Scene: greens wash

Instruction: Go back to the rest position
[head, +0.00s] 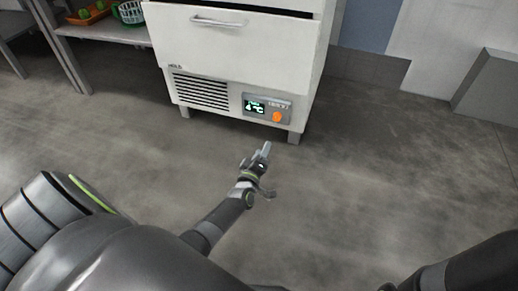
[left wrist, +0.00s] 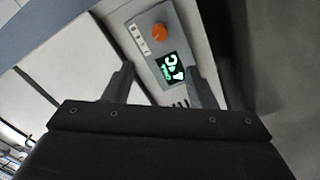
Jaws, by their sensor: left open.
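My left gripper (head: 265,155) is in front of the lower part of a white cabinet, over the grey floor in the head view. In the left wrist view its two fingers (left wrist: 160,85) stand apart with nothing between them but the cabinet's control panel behind. My right gripper does not show; only part of my right arm is at the lower right of the head view.
The white cabinet (head: 235,45) has a drawer handle, a vent and a control panel (head: 267,107) with an orange knob. A shelf (head: 110,32) at the upper left holds a green basket (head: 131,12) and a tray of produce. The floor (head: 390,160) to the right is clear.

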